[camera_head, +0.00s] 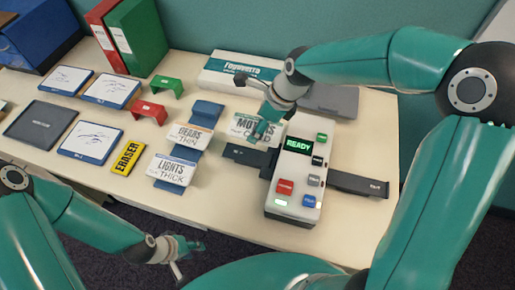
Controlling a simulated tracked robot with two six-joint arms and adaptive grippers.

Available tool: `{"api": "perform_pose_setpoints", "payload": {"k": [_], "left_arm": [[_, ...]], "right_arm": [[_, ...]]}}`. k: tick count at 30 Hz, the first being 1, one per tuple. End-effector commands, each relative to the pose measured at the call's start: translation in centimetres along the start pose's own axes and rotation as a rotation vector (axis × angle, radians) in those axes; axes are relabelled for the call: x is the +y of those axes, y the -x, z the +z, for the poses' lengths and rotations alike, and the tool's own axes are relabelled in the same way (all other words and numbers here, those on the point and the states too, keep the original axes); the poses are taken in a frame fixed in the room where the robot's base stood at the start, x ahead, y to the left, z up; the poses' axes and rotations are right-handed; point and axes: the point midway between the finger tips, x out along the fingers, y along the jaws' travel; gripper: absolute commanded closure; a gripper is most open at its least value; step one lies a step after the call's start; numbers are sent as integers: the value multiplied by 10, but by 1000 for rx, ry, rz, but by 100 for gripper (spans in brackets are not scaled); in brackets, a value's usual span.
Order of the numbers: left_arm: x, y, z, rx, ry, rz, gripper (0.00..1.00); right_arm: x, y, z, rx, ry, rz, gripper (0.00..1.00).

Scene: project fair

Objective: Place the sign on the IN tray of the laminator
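The laminator (298,184) is a white machine with a lit READY panel and coloured buttons. A dark tray (240,154) sticks out on its left and another (358,184) on its right; their lettering is too small to read. The sign, a white MOTORS COLD plate (241,123), is just above and behind the left tray, tilted toward me. My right gripper (262,131) is at the sign's right part and appears shut on it; its fingers cover some lettering. My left gripper (187,258) is low at the table's front edge, empty, fingers apart.
GEARS THIN (187,138) and LIGHTS THICK (172,169) signs rest on blue stands; another blue stand (207,110) is empty. A yellow eraser (127,158) and blue-framed boards (90,141) lie left. A white box (238,70) and grey case (333,101) are behind.

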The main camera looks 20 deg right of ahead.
Motion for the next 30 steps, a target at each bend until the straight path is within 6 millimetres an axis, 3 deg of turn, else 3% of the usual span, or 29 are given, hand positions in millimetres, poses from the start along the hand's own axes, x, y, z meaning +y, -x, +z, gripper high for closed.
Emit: {"api": "perform_pose_setpoints", "payload": {"k": [3, 9, 17, 24, 30], "left_arm": [[1, 2, 0, 0, 0, 0, 60], [1, 4, 0, 1, 0, 0, 60], [2, 5, 0, 1, 0, 0, 60], [2, 6, 0, 1, 0, 0, 60], [2, 6, 0, 1, 0, 0, 60]], "right_arm": [[1, -32, -12, 5, 1, 8, 54], [1, -73, -26, 3, 7, 7, 54], [0, -93, -33, 1, 9, 6, 54], [0, -122, -46, 2, 10, 7, 54], [-1, -127, -48, -1, 11, 3, 54]]}}
